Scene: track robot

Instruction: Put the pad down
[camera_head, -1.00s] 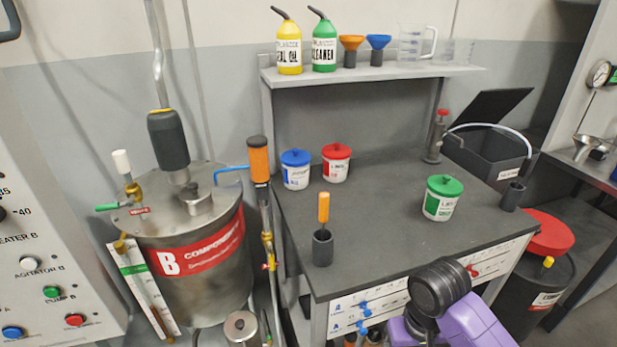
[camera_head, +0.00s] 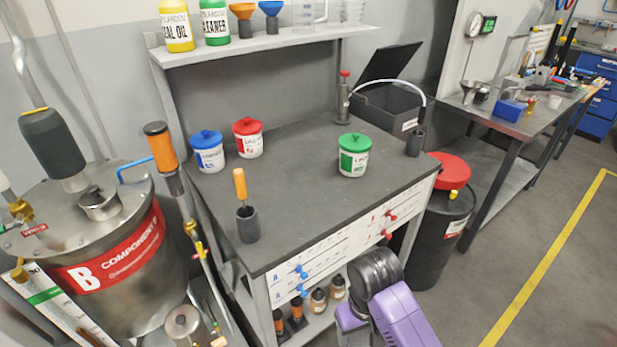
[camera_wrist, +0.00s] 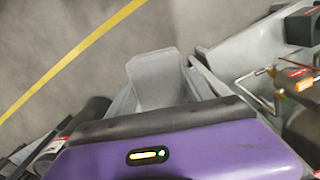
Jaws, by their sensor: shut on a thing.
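I cannot make out a pad in either view now. The fingertips of my gripper do not show in either picture, so whatever they hold is out of sight. In the head view, part of my own purple and black arm rises at the bottom edge, in front of the workbench (camera_head: 300,165). The wrist view looks steeply down over my own purple body part with a dark band along its edge, past grey parts I cannot identify, to the floor (camera_wrist: 45,40).
A steel tank (camera_head: 110,250) is left, a red-lidded drum (camera_head: 440,235) right. Floor at right is clear.

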